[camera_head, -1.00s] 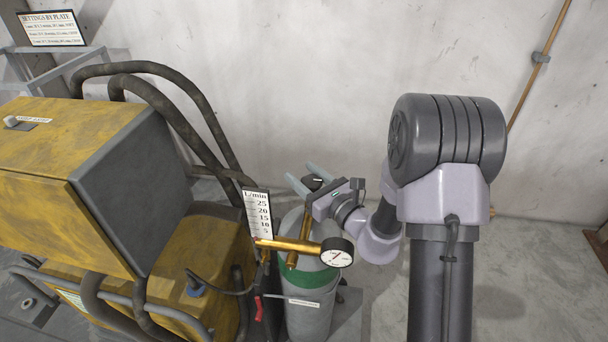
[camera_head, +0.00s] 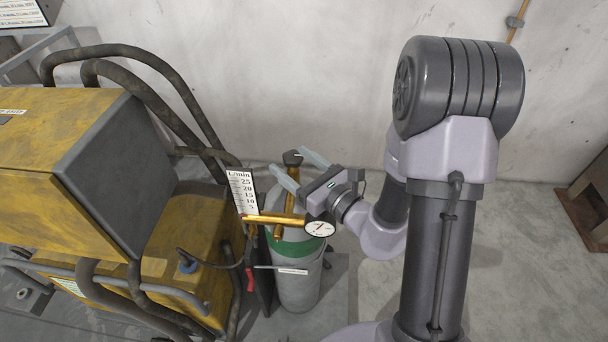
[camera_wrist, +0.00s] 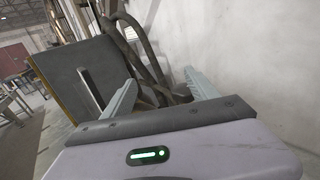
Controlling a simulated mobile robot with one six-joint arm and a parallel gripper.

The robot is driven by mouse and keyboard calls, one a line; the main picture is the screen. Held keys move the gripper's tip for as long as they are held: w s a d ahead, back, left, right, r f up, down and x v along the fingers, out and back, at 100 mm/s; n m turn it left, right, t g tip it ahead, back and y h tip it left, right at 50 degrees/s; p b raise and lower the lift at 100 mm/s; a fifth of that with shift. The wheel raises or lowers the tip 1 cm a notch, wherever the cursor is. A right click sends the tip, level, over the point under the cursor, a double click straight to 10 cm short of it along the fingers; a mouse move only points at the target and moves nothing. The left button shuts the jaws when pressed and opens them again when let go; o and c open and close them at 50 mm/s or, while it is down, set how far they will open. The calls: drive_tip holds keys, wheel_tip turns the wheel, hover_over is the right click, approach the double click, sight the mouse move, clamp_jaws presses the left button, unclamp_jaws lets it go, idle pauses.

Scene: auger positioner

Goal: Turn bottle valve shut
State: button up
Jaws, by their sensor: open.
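The gas bottle (camera_head: 298,287) stands upright, grey with a green band, in the middle of the head view. Its dark valve knob (camera_head: 292,157) is at the top of an upright brass stem. My gripper (camera_head: 287,161) is open, reaching in from the right, with its two pale fingers pointing up and left. In the head view the knob appears between or just beyond the fingertips; contact cannot be told. The wrist view also shows both fingers apart (camera_wrist: 158,78), with no knob clearly visible between them.
A brass side pipe carries a round gauge (camera_head: 320,228) below my gripper. An L/min scale plate (camera_head: 241,192) stands left of the stem. A yellow machine (camera_head: 66,130) with black hoses (camera_head: 165,80) fills the left. Floor to the right is mostly clear.

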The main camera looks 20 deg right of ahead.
drive_tip(key=s+p, duration=0.7)
drive_tip(key=p, duration=0.3)
drive_tip(key=shift+d+r+p, duration=0.15)
drive_tip(key=shift+r+p, duration=0.2)
drive_tip(key=shift+r, duration=0.05)
